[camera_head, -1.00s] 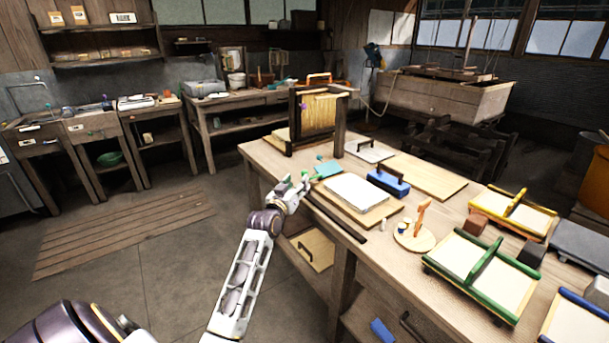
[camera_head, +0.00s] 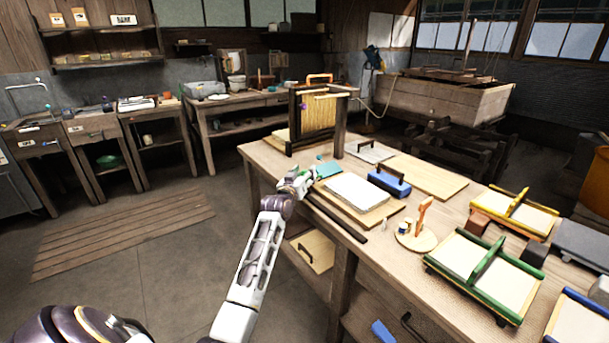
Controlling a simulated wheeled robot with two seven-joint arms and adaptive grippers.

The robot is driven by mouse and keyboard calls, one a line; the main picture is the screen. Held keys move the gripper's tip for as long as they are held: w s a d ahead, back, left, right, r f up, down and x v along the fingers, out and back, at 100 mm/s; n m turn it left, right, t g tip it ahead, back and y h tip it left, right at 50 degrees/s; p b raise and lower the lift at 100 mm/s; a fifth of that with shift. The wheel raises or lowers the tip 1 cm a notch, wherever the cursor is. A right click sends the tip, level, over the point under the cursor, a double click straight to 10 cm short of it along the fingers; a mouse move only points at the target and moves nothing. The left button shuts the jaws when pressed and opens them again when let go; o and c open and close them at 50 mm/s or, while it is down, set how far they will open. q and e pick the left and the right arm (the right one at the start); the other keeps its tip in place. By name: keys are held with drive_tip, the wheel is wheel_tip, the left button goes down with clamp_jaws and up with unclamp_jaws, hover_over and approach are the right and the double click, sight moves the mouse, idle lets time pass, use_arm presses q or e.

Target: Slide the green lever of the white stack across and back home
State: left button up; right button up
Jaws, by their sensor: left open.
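The white stack (camera_head: 357,192) lies as a pale slab on a wooden board on the long workbench. A flat teal-green piece (camera_head: 329,169) lies at its far left corner; I cannot tell whether it belongs to the green lever. My left gripper (camera_head: 309,178) is at the bench's left edge, just left of the stack and close to the teal-green piece. It is open. Its fingertips are small and whatever lies right behind them is hidden, so contact with the lever cannot be told. My right gripper is not in view.
A wooden frame (camera_head: 341,128) stands behind the stack. A blue block with a dark handle (camera_head: 389,182) is to its right. A dark bar (camera_head: 337,218) lies along the bench's front edge. A round board (camera_head: 417,239) and a green-framed mould (camera_head: 452,249) stand nearer right.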

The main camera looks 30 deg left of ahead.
use_arm(q)
drive_tip(key=shift+w, duration=0.25)
drive_tip(key=shift+c, duration=0.5)
clamp_jaws()
